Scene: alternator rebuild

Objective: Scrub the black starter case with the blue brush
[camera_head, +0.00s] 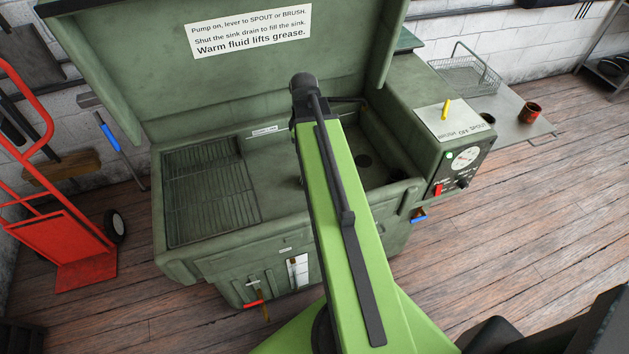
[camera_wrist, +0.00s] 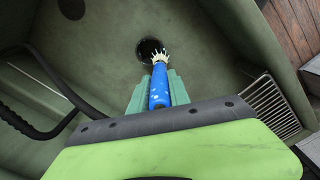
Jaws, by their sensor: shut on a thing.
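My gripper (camera_wrist: 160,88) shows in the wrist view, its green fingers shut on the blue brush (camera_wrist: 159,86). The brush's pale bristles (camera_wrist: 161,57) point away from me, over the green sink, and overlap a round dark opening (camera_wrist: 149,47) in the picture. I cannot tell whether the bristles touch anything. I cannot make out the black starter case for sure in either view. A small dark rounded thing (camera_wrist: 71,8) at the top edge of the wrist view is cut off and unclear. In the head view my arm hides the gripper and brush.
The green wash cabinet (camera_head: 215,262) has its lid raised and a wire grate (camera_head: 208,190) at left. A control box (camera_head: 460,165) with a yellow lever (camera_head: 446,109) stands at right. A black hose (camera_wrist: 35,130) curves at left in the wrist view. A red hand truck (camera_head: 72,245) stands left.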

